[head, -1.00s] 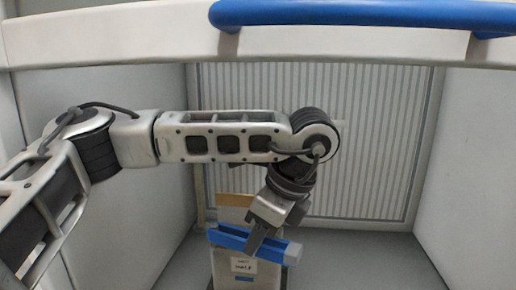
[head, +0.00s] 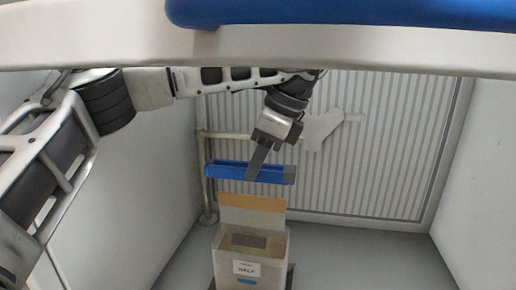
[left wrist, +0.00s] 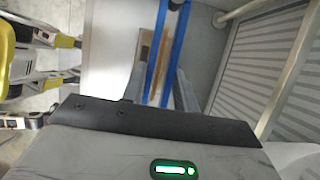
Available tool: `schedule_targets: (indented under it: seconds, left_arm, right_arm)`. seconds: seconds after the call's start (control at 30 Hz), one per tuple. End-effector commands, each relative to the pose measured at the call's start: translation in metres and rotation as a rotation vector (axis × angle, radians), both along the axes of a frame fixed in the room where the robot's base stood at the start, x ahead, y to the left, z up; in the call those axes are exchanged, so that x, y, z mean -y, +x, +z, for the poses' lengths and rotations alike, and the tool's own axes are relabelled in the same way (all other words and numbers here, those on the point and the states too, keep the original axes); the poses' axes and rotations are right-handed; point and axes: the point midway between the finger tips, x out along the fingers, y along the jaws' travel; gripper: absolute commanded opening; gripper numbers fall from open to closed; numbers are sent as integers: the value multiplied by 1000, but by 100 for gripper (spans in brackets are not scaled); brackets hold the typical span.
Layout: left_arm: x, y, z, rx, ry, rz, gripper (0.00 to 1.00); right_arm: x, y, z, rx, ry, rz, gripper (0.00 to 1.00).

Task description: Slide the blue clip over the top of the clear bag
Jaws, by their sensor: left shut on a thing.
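The blue clip (head: 222,172) is a long bar held level in my left gripper (head: 254,176), which comes down on it from above, near its right part. In the left wrist view the clip (left wrist: 177,40) shows as two blue strips running lengthwise with a gap between them, beside the gripper fingers (left wrist: 165,92). The clear bag (head: 228,262) stands upright below, with a tan top band (head: 252,202) and a white label reading HALF. In the head view the clip is above the tan band, with a visible gap. My right gripper is not in view.
A pale rail and post (head: 208,190) stand behind and left of the bag. A ribbed panel (head: 375,150) closes the back, with plain walls at both sides. A blue bar (head: 350,12) on a white beam crosses the top of the head view. The grey floor to the right is clear.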

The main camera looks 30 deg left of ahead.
Motion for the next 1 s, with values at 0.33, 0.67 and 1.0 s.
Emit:
schedule_targets:
  seconds: [0.33, 0.67, 1.0]
  left_arm:
    - [0, 0, -36, 0, -1, 0, 8]
    - [0, 0, -59, 1, 0, -2, 8]
    - [0, 0, -62, 1, 0, -2, 8]
  right_arm:
    - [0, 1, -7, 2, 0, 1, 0]
    - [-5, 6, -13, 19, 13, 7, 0]
    - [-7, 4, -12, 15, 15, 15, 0]
